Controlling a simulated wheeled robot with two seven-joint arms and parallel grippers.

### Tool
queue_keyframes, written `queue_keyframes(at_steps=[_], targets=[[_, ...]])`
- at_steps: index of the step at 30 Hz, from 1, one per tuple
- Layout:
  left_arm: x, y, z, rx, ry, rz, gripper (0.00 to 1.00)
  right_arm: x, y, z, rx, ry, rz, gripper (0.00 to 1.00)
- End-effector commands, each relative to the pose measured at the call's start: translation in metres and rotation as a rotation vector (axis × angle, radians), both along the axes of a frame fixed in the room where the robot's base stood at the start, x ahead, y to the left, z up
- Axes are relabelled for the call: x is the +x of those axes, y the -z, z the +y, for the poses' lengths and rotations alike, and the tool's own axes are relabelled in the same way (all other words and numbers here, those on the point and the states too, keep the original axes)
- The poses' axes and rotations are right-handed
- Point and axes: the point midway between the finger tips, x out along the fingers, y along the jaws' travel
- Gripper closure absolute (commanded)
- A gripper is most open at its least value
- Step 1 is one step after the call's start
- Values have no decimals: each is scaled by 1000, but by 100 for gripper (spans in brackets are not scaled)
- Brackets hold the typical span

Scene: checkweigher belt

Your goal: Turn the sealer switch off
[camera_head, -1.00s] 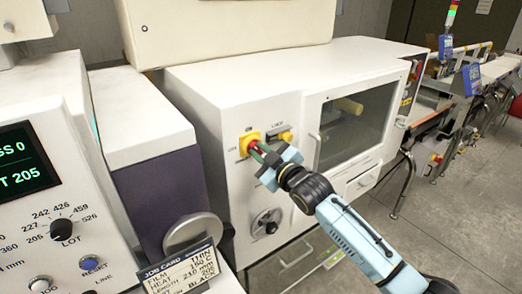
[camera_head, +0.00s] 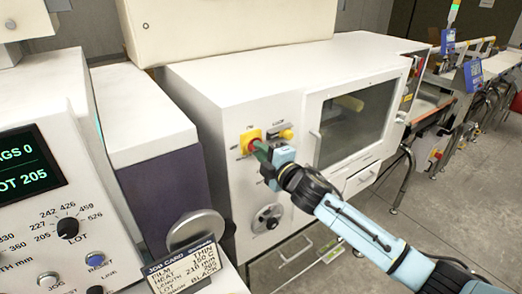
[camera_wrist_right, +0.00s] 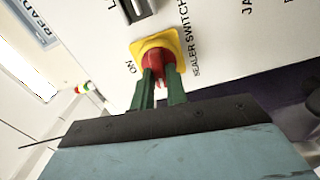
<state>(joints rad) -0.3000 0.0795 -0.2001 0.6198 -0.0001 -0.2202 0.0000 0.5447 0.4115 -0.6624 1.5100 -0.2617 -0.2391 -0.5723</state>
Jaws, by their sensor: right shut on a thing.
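The sealer switch (camera_head: 252,144) is a red knob on a yellow plate, on the front of the white sealer cabinet. In the right wrist view the red knob of the sealer switch (camera_wrist_right: 158,62) sits between green fingers, with "ON" and "SEALER SWITCH" printed beside the yellow plate. My right gripper (camera_head: 262,152) is shut on the knob; it also shows in the right wrist view (camera_wrist_right: 160,84). The fingers hide part of the knob, so its pointing direction is hard to read. My left gripper is not in view.
A second yellow control (camera_head: 286,134) is just right of the switch. A round dial (camera_head: 267,217) sits lower on the white cabinet (camera_head: 217,137). A job card (camera_head: 184,268) and a panel with a lot knob (camera_head: 67,227) stand at left. Open floor lies at right.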

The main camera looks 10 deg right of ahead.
Motion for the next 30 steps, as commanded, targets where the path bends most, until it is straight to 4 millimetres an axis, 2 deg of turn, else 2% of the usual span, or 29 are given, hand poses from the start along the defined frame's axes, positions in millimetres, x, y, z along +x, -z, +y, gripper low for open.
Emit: queue_keyframes(at_steps=[9,25,26,30], targets=[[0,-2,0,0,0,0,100,0,1,0,-104,0,-41,100],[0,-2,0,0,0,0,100,0,2,0,-123,0,-48,100],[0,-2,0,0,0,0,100,0,2,0,-123,0,-48,82],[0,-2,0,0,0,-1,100,0,1,0,-122,0,-49,64]])
